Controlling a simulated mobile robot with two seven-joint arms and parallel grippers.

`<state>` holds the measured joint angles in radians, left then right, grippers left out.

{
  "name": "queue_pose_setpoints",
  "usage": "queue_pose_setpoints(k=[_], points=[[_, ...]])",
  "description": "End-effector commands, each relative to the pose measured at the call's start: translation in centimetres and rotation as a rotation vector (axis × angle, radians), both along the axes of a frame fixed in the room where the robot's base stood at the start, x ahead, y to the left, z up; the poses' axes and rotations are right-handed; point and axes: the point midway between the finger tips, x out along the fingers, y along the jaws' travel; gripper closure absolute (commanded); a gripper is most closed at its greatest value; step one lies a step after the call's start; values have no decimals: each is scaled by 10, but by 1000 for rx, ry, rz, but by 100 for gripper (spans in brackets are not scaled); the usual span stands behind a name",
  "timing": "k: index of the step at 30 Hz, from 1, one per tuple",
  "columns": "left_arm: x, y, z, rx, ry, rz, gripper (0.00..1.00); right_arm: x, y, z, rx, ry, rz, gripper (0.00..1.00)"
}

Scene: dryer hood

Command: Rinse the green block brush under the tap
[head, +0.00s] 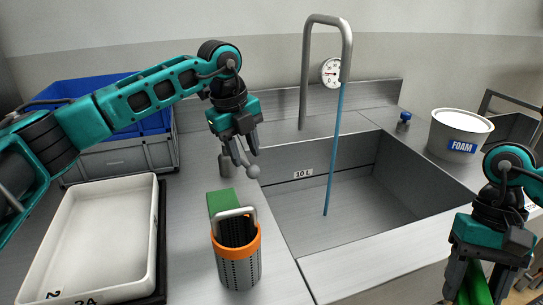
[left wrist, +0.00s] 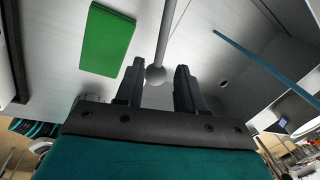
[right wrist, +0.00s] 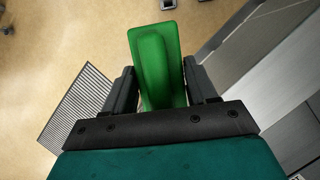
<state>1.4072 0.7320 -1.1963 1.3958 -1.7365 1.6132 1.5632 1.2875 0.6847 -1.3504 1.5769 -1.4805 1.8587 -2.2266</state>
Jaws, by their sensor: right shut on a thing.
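The green block brush (right wrist: 158,65) is held in my right gripper (right wrist: 160,85), which is shut on it. In the head view this brush (head: 474,287) hangs at the lower right, outside the sink. The grey tap (head: 347,50) arches over the sink (head: 350,205), and a blue stream of water (head: 336,140) falls from it into the basin. A lever with a ball knob (head: 253,171) stands left of the sink. My left gripper (head: 241,150) is at this lever with its fingers apart; in the left wrist view the ball knob (left wrist: 156,75) shows between the fingertips.
An orange-rimmed perforated holder (head: 239,265) stands left of the sink, with another green piece (head: 222,199) at it. A white tray (head: 150,230) and blue crate (head: 150,123) are at left. A FOAM bucket (head: 459,135) stands right of the basin.

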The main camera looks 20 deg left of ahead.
Motion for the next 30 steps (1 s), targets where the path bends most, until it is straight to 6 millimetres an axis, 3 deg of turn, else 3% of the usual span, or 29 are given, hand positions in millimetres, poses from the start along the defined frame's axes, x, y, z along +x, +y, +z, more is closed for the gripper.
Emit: queue_pose_setpoints(k=[6,13,18,30], points=[[-7,4,49,-1,-3,-2,62,0,0,2,0,0,0,71],[-14,8,85,0,1,-2,62,0,0,4,0,0,0,71],[-16,9,95,1,4,-3,62,0,0,4,0,0,0,71],[-16,9,96,1,3,-3,62,0,0,4,0,0,0,71]])
